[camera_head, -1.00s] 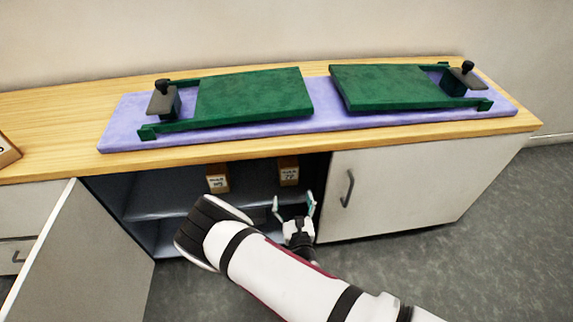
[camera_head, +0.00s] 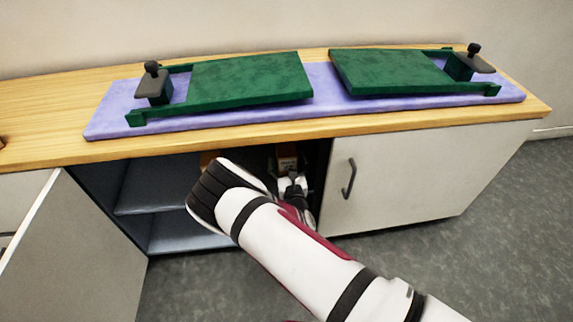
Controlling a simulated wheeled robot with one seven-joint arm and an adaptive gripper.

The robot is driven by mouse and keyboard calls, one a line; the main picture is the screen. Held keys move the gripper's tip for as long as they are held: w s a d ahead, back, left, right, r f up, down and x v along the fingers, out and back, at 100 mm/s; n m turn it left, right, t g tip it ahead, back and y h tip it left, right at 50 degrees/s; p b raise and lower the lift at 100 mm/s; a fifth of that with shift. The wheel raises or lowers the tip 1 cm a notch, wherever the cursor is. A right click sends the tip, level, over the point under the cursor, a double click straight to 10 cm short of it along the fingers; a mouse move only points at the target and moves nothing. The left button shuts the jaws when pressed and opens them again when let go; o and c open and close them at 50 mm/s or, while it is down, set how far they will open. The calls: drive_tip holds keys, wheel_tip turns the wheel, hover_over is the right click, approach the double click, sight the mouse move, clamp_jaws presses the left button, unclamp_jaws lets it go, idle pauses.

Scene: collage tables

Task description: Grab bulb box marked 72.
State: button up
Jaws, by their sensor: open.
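A small orange-brown box with a white label (camera_head: 287,162) stands on the upper shelf inside the open cabinet, near its right side. Its label is too small to read surely now. My gripper (camera_head: 290,175) is open, directly in front of this box and overlapping its lower part in the picture. I cannot tell whether the fingers are beside the box or touch it. A second orange-brown box (camera_head: 208,158) stands further left on the shelf, mostly hidden behind my arm.
The cabinet's left door (camera_head: 48,245) stands open and its right door (camera_head: 410,180) is shut. The wooden top (camera_head: 60,125) lies above the opening. It bears a lilac mat (camera_head: 320,112) with two green boards (camera_head: 250,80) (camera_head: 390,73).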

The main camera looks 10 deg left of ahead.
drive_tip(key=shift+w+a, duration=0.15)
drive_tip(key=shift+w, duration=0.4)
drive_tip(key=c, duration=1.3)
drive_tip(key=shift+r, duration=0.1)
